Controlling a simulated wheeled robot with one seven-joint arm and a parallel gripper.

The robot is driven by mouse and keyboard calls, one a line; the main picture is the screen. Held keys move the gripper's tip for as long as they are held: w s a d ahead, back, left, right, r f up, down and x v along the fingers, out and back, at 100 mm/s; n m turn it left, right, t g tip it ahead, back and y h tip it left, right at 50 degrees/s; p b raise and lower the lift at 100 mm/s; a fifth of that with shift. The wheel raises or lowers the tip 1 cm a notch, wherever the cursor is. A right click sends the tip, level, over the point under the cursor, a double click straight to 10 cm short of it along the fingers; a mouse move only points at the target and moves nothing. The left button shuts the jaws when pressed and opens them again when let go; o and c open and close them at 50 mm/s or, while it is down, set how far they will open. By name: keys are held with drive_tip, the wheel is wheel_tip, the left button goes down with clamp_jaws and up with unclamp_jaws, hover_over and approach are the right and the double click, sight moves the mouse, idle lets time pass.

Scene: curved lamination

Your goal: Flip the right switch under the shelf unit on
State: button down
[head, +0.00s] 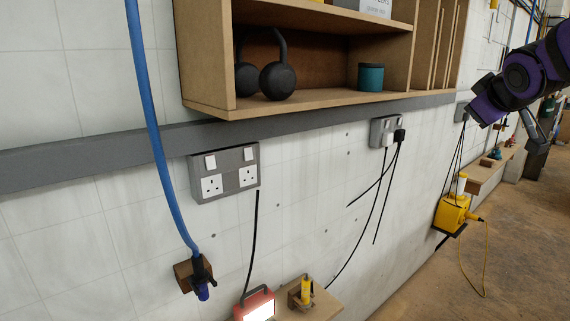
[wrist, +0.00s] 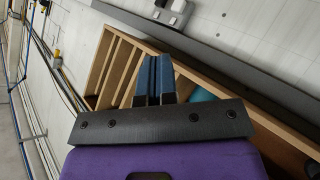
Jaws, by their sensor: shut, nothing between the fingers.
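Two grey socket plates are on the white wall under the wooden shelf unit (head: 290,104). The left plate (head: 225,172) has a left switch (head: 210,161) and a right switch (head: 248,154), each white above a white socket. The right plate (head: 377,130) has black plugs and cables in it; its switches are small and hard to read. I cannot tell the switches' on or off positions. My gripper (wrist: 153,80) shows blue fingers, shut together and empty, in the wrist view. A socket plate (wrist: 178,12) shows beyond them, apart from the fingertips.
A blue hose (head: 150,110) hangs left of the left plate. A grey rail (head: 100,146) runs along the wall below the shelf. Headphones (head: 276,80) and a teal can (head: 371,77) sit in it. A red lamp (head: 257,304) and small ledge (head: 318,307) are lower down.

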drive_tip(key=s+a+f+m+g+y, duration=0.1)
drive_tip(key=s+a+f+g, duration=0.1)
drive_tip(key=s, duration=0.6)
drive_tip(key=s+a+f+m+g+y, duration=0.1)
drive_tip(key=s+a+f, duration=0.3)
drive_tip(key=s, duration=0.5)
drive_tip(key=s+a+f+m+g+y, duration=0.1)
drive_tip(key=s+a+f+m+g, duration=0.2)
drive_tip(key=s, duration=0.6)
drive_tip(key=shift+s+a+f, duration=0.15)
drive_tip(key=shift+a+f, duration=0.15)
drive_tip(key=shift+f, duration=0.15)
